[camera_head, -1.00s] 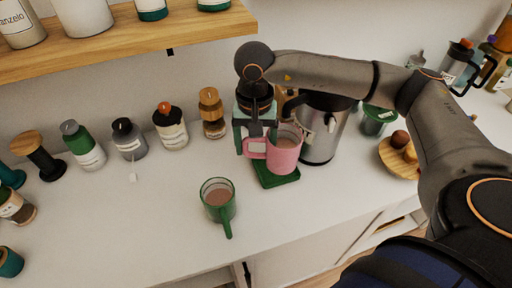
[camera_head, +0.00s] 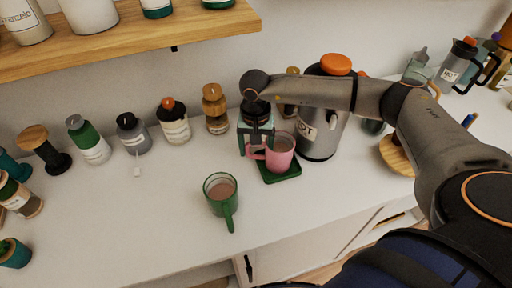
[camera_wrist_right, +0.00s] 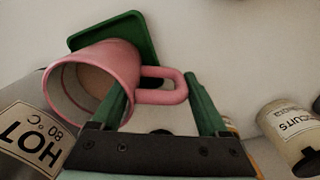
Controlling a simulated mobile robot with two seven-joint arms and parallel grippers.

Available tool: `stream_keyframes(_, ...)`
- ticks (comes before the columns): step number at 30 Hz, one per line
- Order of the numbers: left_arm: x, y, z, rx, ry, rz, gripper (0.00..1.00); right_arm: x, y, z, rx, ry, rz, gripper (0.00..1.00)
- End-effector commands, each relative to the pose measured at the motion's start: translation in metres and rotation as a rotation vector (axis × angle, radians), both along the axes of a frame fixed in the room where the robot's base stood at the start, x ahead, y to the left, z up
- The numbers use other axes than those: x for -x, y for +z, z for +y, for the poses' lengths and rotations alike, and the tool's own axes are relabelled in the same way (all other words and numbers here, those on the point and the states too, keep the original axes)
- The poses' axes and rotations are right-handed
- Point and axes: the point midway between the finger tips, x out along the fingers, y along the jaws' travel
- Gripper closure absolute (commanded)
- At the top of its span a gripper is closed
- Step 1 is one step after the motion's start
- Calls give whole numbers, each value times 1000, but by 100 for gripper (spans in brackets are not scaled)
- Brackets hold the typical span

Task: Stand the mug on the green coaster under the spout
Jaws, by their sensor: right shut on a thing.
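The pink mug (camera_head: 281,153) is upright over the green coaster (camera_head: 284,176) in the head view. I cannot tell whether its base touches the coaster. My right gripper (camera_head: 258,146) comes down beside the mug's left side, shut on its handle. In the right wrist view, the mug (camera_wrist_right: 93,80) has its handle between the fingers of the gripper (camera_wrist_right: 160,98), and the coaster (camera_wrist_right: 118,30) shows behind it. The silver dispenser (camera_head: 318,135) with an orange lid and a "HOT" label stands right of the mug. Its spout is not clear. My left gripper is out of view.
A green mug (camera_head: 221,190) with a drink stands in front, to the left. Several jars and bottles (camera_head: 174,124) line the wall on the left. A wooden plate (camera_head: 396,158) lies on the right. A wooden shelf (camera_head: 130,40) hangs above.

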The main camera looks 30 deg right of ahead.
Motion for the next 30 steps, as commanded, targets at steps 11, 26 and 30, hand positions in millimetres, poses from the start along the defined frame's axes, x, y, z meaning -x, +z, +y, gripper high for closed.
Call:
stream_keyframes(11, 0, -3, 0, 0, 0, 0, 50, 0, -2, 0, -1, -1, -1, 0)
stream_keyframes(26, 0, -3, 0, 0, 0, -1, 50, -1, 32, 0, -1, 0, -6, 0)
stream_keyframes(30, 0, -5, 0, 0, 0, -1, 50, -1, 56, 0, -1, -1, -4, 0)
